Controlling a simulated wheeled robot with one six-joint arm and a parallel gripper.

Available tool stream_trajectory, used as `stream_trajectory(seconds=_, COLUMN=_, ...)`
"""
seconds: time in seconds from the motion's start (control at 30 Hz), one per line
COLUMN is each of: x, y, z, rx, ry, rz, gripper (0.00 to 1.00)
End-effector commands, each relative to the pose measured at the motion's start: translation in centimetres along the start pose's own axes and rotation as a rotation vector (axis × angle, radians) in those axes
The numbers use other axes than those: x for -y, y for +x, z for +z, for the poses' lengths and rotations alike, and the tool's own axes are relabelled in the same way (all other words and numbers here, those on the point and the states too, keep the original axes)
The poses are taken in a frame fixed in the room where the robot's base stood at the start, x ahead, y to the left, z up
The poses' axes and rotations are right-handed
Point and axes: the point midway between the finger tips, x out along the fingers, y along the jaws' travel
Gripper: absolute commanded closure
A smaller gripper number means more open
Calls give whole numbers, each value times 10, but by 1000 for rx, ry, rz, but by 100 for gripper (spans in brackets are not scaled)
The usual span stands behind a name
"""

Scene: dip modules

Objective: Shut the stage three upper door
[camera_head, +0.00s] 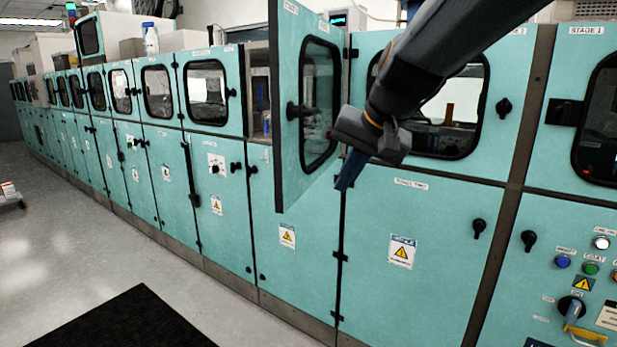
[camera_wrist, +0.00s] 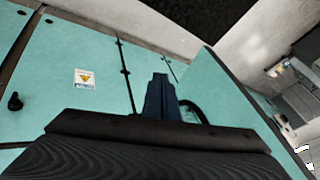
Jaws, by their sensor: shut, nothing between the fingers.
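The open upper door (camera_head: 294,110) is a teal panel with a dark-framed window and a black handle on its face. It stands swung out from the cabinet row, hinged on its right side, and its compartment (camera_head: 259,95) shows to its left. My gripper (camera_head: 347,178) is shut and empty, just right of the door's lower part in the head view; I cannot tell whether it touches. In the wrist view my gripper (camera_wrist: 160,85) points toward the teal door panel (camera_wrist: 222,95), with part of the window frame beside the fingers. Any stage three label on the door is not readable.
Teal cabinets run along the wall, with lower doors (camera_head: 400,250) below and closed upper doors (camera_head: 207,90) to the left. A control panel (camera_head: 585,265) is at the right. A black mat (camera_head: 130,320) lies on the open grey floor.

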Motion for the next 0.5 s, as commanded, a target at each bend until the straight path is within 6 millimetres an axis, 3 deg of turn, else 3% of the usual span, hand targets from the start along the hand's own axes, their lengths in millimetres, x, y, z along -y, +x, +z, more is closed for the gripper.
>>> stream_trajectory(seconds=0.07, x=16, y=-16, z=-14, rx=-27, ry=12, rz=-30, gripper=100)
stream_trajectory(seconds=0.17, x=24, y=-18, z=-20, rx=-37, ry=20, rz=-46, gripper=100)
stream_trajectory(seconds=0.5, x=26, y=39, z=-21, rx=-33, ry=20, rz=-44, gripper=100)
